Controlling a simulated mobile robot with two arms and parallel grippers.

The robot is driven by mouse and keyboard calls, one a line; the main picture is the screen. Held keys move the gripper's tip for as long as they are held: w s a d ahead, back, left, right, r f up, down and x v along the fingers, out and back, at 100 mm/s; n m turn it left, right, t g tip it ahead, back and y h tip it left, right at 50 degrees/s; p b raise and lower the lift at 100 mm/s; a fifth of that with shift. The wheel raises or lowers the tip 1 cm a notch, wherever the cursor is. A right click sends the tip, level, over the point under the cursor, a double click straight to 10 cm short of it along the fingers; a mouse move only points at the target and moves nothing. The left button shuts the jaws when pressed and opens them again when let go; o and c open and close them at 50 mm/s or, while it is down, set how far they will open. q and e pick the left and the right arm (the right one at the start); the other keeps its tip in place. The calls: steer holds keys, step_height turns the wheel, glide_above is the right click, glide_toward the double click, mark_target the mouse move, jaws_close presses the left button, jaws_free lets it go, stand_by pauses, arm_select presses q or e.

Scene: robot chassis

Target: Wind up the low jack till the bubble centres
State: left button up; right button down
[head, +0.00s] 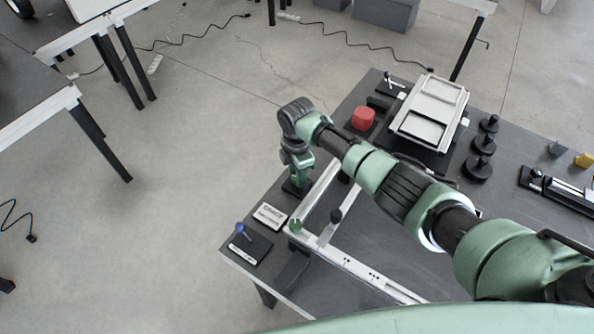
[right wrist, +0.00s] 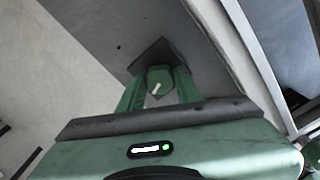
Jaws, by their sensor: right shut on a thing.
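My right gripper (head: 298,176) points down at the table's left edge, beside the outer corner of a pale metal frame (head: 318,195). In the right wrist view its two green fingers (right wrist: 158,88) are shut on a green knob (right wrist: 158,80) with a white mark on top. The knob stands over a dark square base (right wrist: 160,52), which also shows in the head view (head: 294,188). Another green knob (head: 295,226) and a dark knob (head: 336,215) are at the frame's near corner. I cannot make out a bubble. My left gripper is not in view.
A blue-topped stick (head: 241,230) on a labelled dark plate and a white card (head: 270,215) lie near the left corner. Open floor lies left.

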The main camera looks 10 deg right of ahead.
steer(key=m+p, duration=0.2)
steer(key=m, duration=0.4)
steer(key=shift+r, duration=0.15)
steer(key=m+p, duration=0.1)
steer(key=m, duration=0.2)
steer(key=shift+m, duration=0.4)
steer(key=shift+w+m+p, duration=0.1)
steer(key=shift+m+p, duration=0.4)
steer(key=shift+m, duration=1)
steer(key=c, duration=1)
jaws_free()
step_height(320, 180, up, 8)
steer(key=shift+f, duration=0.2)
